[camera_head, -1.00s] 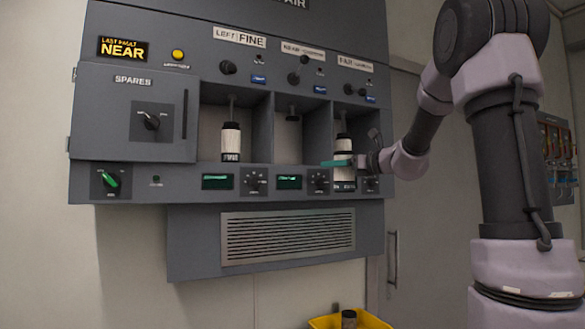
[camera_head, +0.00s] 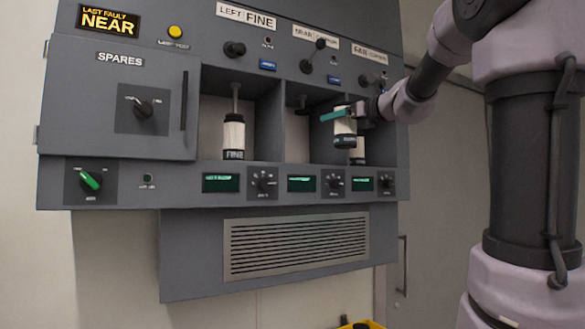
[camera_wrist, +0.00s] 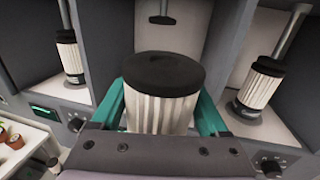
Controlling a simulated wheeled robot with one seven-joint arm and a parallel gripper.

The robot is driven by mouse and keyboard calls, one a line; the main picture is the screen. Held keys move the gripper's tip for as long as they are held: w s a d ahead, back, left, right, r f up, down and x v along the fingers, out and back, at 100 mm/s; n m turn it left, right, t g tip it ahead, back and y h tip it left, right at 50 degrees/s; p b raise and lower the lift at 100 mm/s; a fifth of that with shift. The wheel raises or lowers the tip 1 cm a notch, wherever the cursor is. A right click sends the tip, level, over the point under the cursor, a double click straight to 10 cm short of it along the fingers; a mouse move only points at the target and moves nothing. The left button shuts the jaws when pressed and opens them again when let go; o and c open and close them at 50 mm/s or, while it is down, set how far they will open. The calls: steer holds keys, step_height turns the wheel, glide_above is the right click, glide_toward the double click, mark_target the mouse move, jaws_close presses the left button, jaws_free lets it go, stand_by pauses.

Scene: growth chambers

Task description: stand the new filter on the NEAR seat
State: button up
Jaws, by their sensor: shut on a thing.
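My gripper (camera_head: 335,115) is shut on a filter (camera_head: 344,132) with white pleats and black ends. I hold it upright in front of the right side of the middle bay. In the wrist view the held filter (camera_wrist: 160,105) stands between the teal fingers (camera_wrist: 160,112). The NEAR seat is in the middle bay (camera_head: 297,135), under the NEAR label (camera_head: 315,37). That bay holds no filter, and a raised plunger (camera_head: 302,104) hangs in it. The held filter hides part of the bay, and the seat itself is not clearly seen.
The left bay holds a FINE filter (camera_head: 233,137) under its lowered plunger. The right bay holds another filter (camera_head: 358,150), partly hidden; it also shows in the wrist view (camera_wrist: 260,85). Thin dividers separate the bays. A yellow bin (camera_head: 360,325) is below.

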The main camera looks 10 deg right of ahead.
steer(key=shift+f+x, duration=0.6)
steer(key=shift+x, duration=2.5)
steer(key=shift+f+x, duration=0.6)
steer(key=shift+x, duration=2.55)
steer(key=shift+f+x, duration=0.55)
steer(key=shift+x, duration=2.55)
steer(key=o, duration=1.6)
steer(key=shift+f, duration=0.15)
steer(key=shift+c, duration=0.2)
